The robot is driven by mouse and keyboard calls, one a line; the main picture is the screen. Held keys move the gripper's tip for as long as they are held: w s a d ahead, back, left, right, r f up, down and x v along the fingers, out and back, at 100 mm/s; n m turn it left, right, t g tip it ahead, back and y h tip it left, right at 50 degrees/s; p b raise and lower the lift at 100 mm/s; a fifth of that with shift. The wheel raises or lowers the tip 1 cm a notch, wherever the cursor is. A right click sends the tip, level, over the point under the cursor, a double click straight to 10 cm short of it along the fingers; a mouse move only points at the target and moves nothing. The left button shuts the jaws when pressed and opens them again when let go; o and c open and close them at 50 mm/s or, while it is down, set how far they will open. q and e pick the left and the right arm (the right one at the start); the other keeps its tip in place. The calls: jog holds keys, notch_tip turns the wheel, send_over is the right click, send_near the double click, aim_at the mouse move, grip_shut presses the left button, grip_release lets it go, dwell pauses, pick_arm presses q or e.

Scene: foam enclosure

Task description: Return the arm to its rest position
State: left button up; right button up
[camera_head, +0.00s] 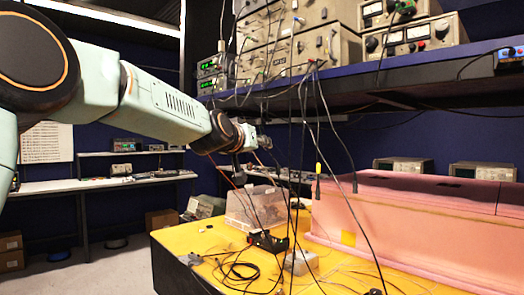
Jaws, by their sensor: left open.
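My left arm (165,105), pale green with dark joints, comes in from the left and reaches to the middle of the view. Its gripper (265,142) is small and partly lost among hanging cables. It is open, with no object seen in it. It hangs above and behind the yellow-topped bench, in front of the dark blue wall. My right gripper is not in view.
A pink foam enclosure (410,222) stands on the yellow bench (190,240). A clear plastic box (255,205), a small black device (266,241) and loose cables lie beside it. Cables hang from a shelf (400,72) of instruments close to the gripper. Open floor lies at left.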

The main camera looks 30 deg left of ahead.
pick_arm(q)
jog(key=s+d+f+g, duration=0.1)
jog(key=s+d+f, duration=0.15)
jog(key=f, duration=0.85)
jog(key=s+d+f+g, duration=0.1)
jog(key=d+f, duration=0.3)
jog(key=f, duration=0.8)
jog(key=s+d+f+g+b, duration=0.15)
jog(key=s+f, duration=0.25)
jog(key=f, duration=0.4)
jog(key=s+d+f+m+g+h, duration=0.1)
jog(key=s+f+g, duration=0.1)
jog(key=s+f, duration=0.35)
jog(key=s+d+f+g+b, duration=0.1)
jog(key=s+d+f, duration=0.15)
jog(key=f, duration=0.75)
jog(key=s+d+f+g+b, duration=0.1)
jog(key=s+f+g, duration=0.2)
jog(key=s+f, duration=0.5)
jog(key=s+d+f+m+g+b, duration=0.1)
jog(key=s+f+g, duration=0.2)
jog(key=s+f, duration=0.5)
jog(key=s+d+f+m+g+b, duration=0.1)
jog(key=s+f+g, duration=0.3)
jog(key=s, duration=1.7)
notch_tip(320, 180, down, 4)
jog(key=shift+r, duration=0.1)
